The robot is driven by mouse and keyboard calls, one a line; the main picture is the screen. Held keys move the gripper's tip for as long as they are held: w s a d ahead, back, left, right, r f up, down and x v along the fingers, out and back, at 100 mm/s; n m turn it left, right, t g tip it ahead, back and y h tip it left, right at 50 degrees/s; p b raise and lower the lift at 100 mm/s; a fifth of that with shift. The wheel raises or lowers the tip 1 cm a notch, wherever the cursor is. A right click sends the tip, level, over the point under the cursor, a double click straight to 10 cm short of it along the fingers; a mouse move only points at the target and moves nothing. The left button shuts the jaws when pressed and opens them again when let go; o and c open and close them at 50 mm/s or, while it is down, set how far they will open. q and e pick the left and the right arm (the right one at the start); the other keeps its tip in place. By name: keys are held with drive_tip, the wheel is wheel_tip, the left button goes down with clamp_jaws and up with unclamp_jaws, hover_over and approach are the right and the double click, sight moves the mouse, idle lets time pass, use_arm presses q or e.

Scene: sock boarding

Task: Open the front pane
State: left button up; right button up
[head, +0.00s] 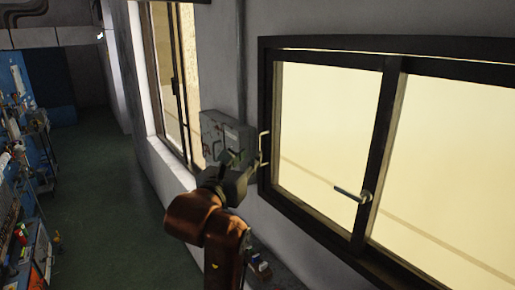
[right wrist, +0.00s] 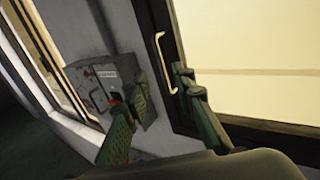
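The window (head: 385,110) has a dark frame and two pale panes, on the right of the head view. The nearer-left pane (head: 325,115) has a pale upright pull handle (head: 264,148) at its left edge; the handle also shows in the right wrist view (right wrist: 165,64). A metal lever handle (head: 352,194) sits on the middle bar. The window looks shut. My right gripper (head: 243,162) is in front of the wall, by the pull handle. In the right wrist view, its green fingers (right wrist: 157,108) are spread and empty, the right one close to the handle. Contact cannot be told.
A grey wall box (head: 222,130) is just left of the window, behind my right gripper. Another window (head: 176,75) is farther left. Cluttered blue shelving (head: 18,150) lines the far left. The floor (head: 110,190) between is clear.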

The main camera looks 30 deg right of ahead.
drive_tip(key=p+x, duration=0.1)
drive_tip(key=x, duration=0.5)
drive_tip(key=shift+d, duration=0.2)
drive_tip(key=shift+w+f, duration=0.1)
clamp_jaws()
idle(0.4)
